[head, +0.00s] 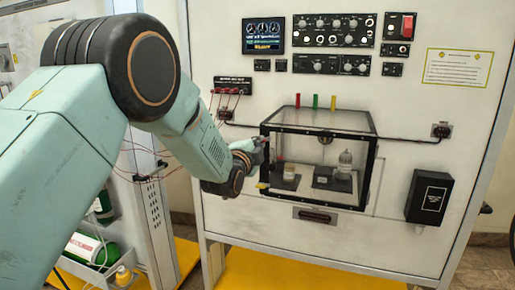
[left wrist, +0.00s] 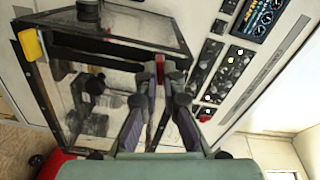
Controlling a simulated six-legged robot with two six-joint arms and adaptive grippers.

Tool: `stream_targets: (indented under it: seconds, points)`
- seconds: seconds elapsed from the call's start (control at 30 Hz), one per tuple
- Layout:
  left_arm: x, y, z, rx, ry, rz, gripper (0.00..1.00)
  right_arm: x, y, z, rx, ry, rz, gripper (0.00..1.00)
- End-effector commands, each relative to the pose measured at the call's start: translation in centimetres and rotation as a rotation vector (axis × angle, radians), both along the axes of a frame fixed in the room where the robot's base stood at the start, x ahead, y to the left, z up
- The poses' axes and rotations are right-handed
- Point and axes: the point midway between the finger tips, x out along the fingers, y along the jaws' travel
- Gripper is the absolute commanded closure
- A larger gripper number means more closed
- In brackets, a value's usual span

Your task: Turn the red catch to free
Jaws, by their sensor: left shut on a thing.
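The red catch (left wrist: 160,64) shows in the left wrist view as a small red piece at the dark frame of a clear-walled box (left wrist: 85,28). My left gripper (left wrist: 161,78) has its fingertips closed on the catch, one on each side. In the head view the box (head: 320,121) is mounted on the pale panel, and my left gripper (head: 257,149) is at its left front edge. There the wrist and fingers largely hide the catch, and its exact turn cannot be told. My right gripper is not in view.
Inside the box are a pale block (head: 289,176) and a ribbed insulator-like piece (head: 344,162). Red, green and yellow pegs stand on top. A yellow tab (left wrist: 31,44) is on the box frame. A black box (head: 429,197) hangs to the right. Thin red wires (head: 152,152) hang beside my left arm.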

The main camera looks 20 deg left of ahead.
Motion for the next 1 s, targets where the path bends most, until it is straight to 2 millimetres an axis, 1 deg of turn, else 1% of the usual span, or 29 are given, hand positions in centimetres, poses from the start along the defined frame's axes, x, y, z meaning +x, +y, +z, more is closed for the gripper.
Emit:
stream_targets:
  seconds: [0.03,0.3,1.0]
  points:
    - [0.1,0.0,0.1,-0.042,-0.006,0.000,1.00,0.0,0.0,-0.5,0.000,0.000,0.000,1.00]
    - [0.1,0.1,0.3,-0.300,0.002,-0.001,1.00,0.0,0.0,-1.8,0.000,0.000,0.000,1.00]
    - [0.1,0.3,0.6,-0.958,0.024,-0.004,1.00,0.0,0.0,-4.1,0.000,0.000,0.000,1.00]
